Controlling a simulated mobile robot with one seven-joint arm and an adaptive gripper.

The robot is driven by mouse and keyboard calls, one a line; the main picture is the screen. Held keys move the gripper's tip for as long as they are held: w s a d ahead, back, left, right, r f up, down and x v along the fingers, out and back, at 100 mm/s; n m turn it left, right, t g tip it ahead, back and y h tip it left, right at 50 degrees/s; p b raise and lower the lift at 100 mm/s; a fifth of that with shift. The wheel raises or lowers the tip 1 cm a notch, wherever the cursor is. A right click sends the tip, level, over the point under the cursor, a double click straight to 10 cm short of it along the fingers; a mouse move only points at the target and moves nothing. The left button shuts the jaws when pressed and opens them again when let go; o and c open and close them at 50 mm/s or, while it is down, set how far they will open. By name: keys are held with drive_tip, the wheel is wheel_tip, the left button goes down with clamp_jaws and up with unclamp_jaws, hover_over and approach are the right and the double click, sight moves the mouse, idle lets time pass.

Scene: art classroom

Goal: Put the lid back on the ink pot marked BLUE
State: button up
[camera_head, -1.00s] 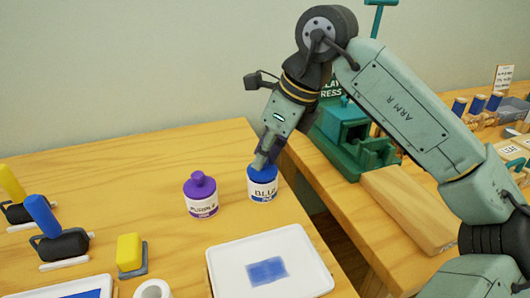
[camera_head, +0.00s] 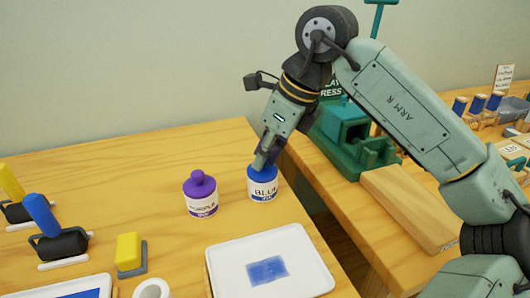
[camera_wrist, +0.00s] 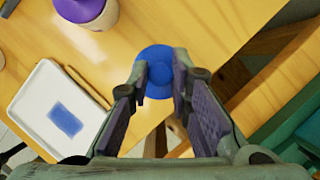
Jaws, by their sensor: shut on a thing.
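The ink pot marked BLUE (camera_head: 263,188) stands upright near the right edge of the wooden table in the head view. The blue lid (camera_head: 261,172) sits at the top of the pot; it also shows in the wrist view (camera_wrist: 155,62) as a round blue disc with a knob. My gripper (camera_head: 266,161) points down over the pot, and its fingers (camera_wrist: 160,78) are shut on the lid. The fingers hide part of the lid, and I cannot tell whether it is fully seated on the rim.
A purple-lidded pot marked PURPLE (camera_head: 201,195) stands close left of the blue pot. A white tray (camera_head: 318,272) with a blue patch lies in front. A green press (camera_head: 350,140) stands on another table to the right. A yellow-topped block (camera_head: 129,251) and rollers are at left.

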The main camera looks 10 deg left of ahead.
idle(0.4)
drive_tip(key=o, duration=0.9)
drive_tip(key=shift+c, duration=0.2)
drive_tip(key=shift+o, duration=0.5)
drive_tip(key=o, duration=0.4)
drive_tip(key=shift+r+p, duration=2.65)
drive_tip(key=shift+r, duration=0.85)
drive_tip(key=shift+c, duration=0.3)
